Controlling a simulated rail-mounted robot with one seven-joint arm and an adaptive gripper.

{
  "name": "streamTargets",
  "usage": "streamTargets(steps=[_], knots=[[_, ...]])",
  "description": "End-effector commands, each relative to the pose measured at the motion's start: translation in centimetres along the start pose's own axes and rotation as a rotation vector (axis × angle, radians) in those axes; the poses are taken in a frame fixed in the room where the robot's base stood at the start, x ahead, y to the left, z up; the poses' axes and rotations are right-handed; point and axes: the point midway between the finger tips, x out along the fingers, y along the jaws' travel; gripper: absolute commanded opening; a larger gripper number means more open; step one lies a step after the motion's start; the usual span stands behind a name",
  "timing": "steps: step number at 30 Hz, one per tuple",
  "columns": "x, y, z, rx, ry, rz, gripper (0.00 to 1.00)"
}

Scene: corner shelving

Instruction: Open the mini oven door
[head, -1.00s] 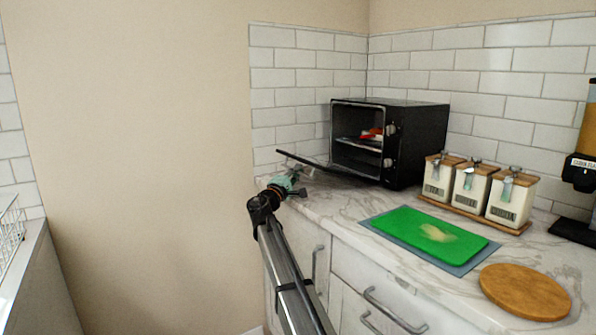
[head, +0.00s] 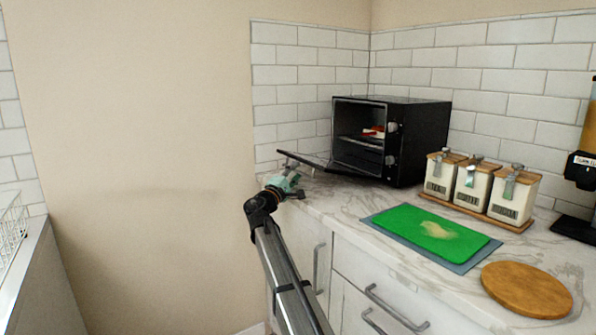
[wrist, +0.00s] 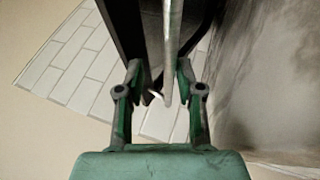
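The black mini oven (head: 424,140) stands on the counter in the corner. Its front is uncovered, showing a rack and a small red and white item inside. The oven door (head: 309,160) hangs folded down, nearly level, with its outer edge slightly raised. My gripper (head: 291,173) is at the door's outer end, just above the counter edge. In the wrist view, my gripper's (wrist: 160,88) green fingers are apart on either side of a pale metal bar (wrist: 173,45), apparently the door handle. A gap shows left of the bar; contact on the right is unclear.
Three labelled canisters (head: 471,188) stand on a wooden tray right of the oven. A green cutting board (head: 410,225) and a round wooden board (head: 526,288) lie on the front counter. A dispenser (head: 583,170) stands at the right edge. Drawer handles (head: 396,310) stick out below.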

Motion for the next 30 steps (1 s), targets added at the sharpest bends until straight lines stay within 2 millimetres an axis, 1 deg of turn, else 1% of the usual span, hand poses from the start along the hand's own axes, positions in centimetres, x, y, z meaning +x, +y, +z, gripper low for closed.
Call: streamTargets(steps=[1, 9, 12, 15, 18, 21, 30], knots=[[-1.2, 0.0, 0.1, 0.000, 0.002, 0.000, 0.37], [-6.4, -0.1, 0.1, 0.000, 0.002, 0.000, 0.37], [-7.9, 0.0, 0.1, 0.000, 0.001, 0.000, 0.37], [-9.0, 0.0, 0.1, 0.000, 0.001, 0.000, 0.37], [-9.7, 0.0, 0.0, 0.000, 0.001, 0.001, 0.37], [-9.9, 0.0, 0.0, 0.000, 0.000, 0.000, 0.37], [-9.9, -0.1, 0.0, 0.000, 0.000, -0.001, 0.37]])
